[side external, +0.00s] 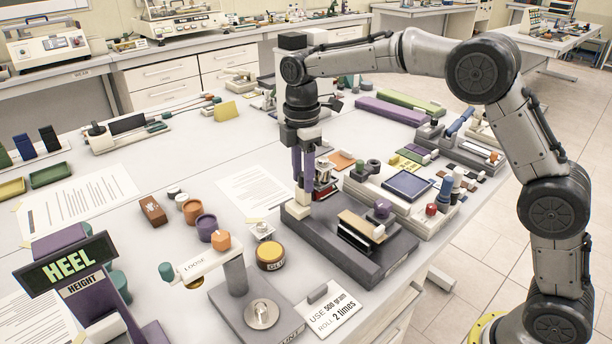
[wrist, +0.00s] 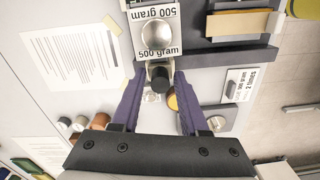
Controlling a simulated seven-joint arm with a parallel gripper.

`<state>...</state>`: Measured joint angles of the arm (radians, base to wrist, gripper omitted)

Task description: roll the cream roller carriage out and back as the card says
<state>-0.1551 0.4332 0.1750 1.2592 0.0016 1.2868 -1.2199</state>
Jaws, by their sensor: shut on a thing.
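My gripper (side external: 303,182) points down at the far left end of the dark grey rolling base (side external: 385,268), its purple fingers closed around a cream part. That part appears to be the cream roller carriage (side external: 296,211), standing at this end of the base. In the wrist view, a dark round knob (wrist: 159,78) sits between the fingers (wrist: 158,85). Just beyond is a plate marked 500 gram with a round silver weight (wrist: 157,35). The card (side external: 328,311) reads "USE 500 gram, ROLL 2 times". The carriage's underside is hidden.
A purple knob (side external: 382,208) stands by the strip. Trays and small parts crowd the right. A printed sheet (side external: 254,190) lies left of my gripper.

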